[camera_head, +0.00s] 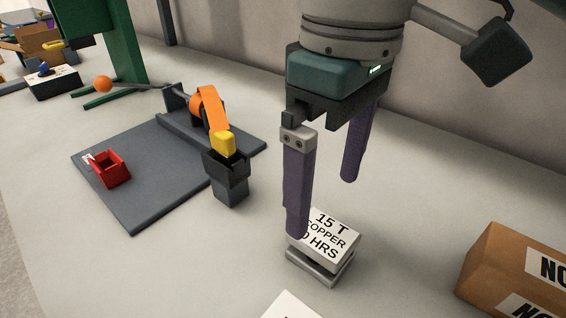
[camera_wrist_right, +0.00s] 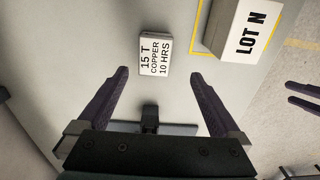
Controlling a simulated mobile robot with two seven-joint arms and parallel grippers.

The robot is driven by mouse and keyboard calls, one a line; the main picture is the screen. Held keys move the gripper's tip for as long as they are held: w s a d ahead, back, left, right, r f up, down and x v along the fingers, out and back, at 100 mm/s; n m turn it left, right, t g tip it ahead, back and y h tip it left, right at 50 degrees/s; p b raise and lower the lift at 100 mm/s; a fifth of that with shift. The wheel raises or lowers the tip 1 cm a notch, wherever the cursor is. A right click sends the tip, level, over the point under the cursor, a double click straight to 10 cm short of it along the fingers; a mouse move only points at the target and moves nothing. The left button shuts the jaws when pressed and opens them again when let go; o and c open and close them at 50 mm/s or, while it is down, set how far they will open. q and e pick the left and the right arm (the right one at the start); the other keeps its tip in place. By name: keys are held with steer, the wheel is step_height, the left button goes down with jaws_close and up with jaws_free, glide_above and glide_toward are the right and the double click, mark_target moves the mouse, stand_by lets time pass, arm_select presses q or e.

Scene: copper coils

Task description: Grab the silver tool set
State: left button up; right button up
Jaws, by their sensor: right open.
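A small silver block (camera_head: 327,262) stands on the pale table, with a white top label reading "15 T COPPER 10 HRS". In the right wrist view its labelled top (camera_wrist_right: 155,55) lies just past my fingertips, roughly centred between them. I cannot tell whether it is the silver tool set; nothing else looks more like one. My right gripper (camera_head: 323,207) is open and empty, pointing down above the block. Its near finger hides part of the label. In the right wrist view its purple fingers (camera_wrist_right: 159,73) are wide apart. Two purple fingers, seemingly my left gripper's (camera_wrist_right: 288,92), show apart at the right edge.
A brown box (camera_head: 480,265) stands at right; a white box marked "LOT N" (camera_wrist_right: 242,30) shows in the wrist view. At left, a dark board (camera_head: 135,205) carries a red holder (camera_head: 110,168), beside an orange and yellow piece (camera_head: 212,110). A green stand (camera_head: 112,50) is behind.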

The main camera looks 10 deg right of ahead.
mark_target(326, 234)
steer(key=shift+w+d+f, duration=0.15)
steer(key=shift+d+f, duration=0.05)
steer(key=shift+f, duration=0.2)
step_height(326, 234, down, 3)
steer(key=shift+f+b, duration=0.2)
steer(key=shift+b, duration=0.25)
steer(key=f, duration=0.2)
steer(key=f+b, duration=0.1)
steer(key=f, duration=0.2)
steer(key=shift+d+f, duration=0.2)
steer(key=shift+f, duration=0.05)
steer(key=c, duration=0.7)
jaws_close()
